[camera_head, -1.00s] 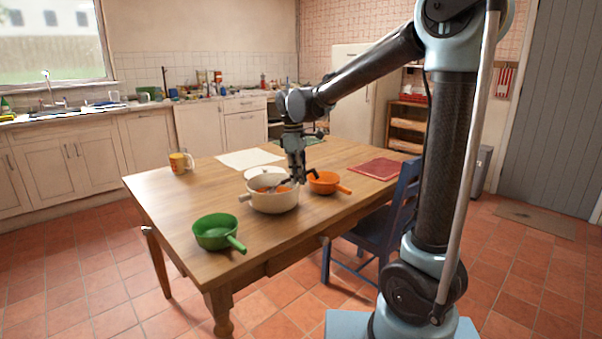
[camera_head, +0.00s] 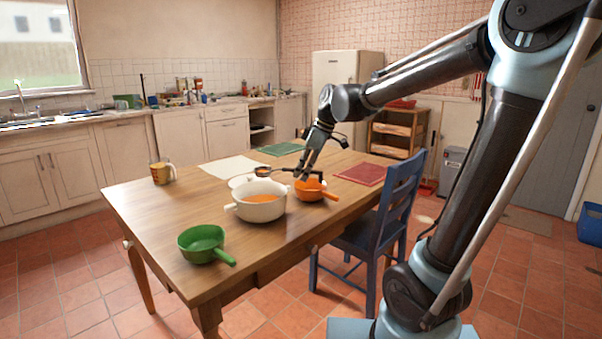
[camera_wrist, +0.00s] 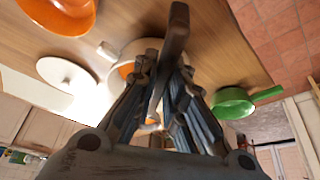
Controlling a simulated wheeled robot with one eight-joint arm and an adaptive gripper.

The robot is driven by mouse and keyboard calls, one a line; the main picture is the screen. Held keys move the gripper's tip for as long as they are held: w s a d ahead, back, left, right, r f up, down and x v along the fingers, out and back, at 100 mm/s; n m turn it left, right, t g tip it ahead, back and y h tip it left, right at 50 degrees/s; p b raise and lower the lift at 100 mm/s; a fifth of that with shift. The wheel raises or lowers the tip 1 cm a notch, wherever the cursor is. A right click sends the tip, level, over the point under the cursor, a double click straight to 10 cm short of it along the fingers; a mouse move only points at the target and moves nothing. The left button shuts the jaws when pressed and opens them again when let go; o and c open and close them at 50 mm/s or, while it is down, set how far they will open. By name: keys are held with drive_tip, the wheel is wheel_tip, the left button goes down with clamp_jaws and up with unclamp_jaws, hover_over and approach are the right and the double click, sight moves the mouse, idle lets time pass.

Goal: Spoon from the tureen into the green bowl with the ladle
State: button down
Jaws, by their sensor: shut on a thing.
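The cream tureen (camera_head: 258,212) with orange soup stands on the table; part of it shows behind the fingers in the wrist view (camera_wrist: 142,46). My gripper (camera_head: 304,174) is shut on the ladle (camera_head: 263,171) and holds it above and behind the tureen. The ladle's bowl is at the left, clear of the soup, with something orange-brown seeming to show in it. In the wrist view, the dark ladle handle (camera_wrist: 177,32) runs between the fingers. The green bowl (camera_head: 203,247) with a handle stands at the near left of the tureen, also visible in the wrist view (camera_wrist: 232,108).
An orange bowl (camera_head: 312,191) stands right of the tureen and a white lid or plate (camera_head: 240,181) behind it. A blue chair (camera_head: 386,215) stands at the table's right.

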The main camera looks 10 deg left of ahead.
drive_tip(key=shift+r, duration=0.5)
drive_tip(key=shift+v, duration=1.35)
drive_tip(key=shift+d, duration=0.1)
drive_tip(key=shift+f, duration=0.1)
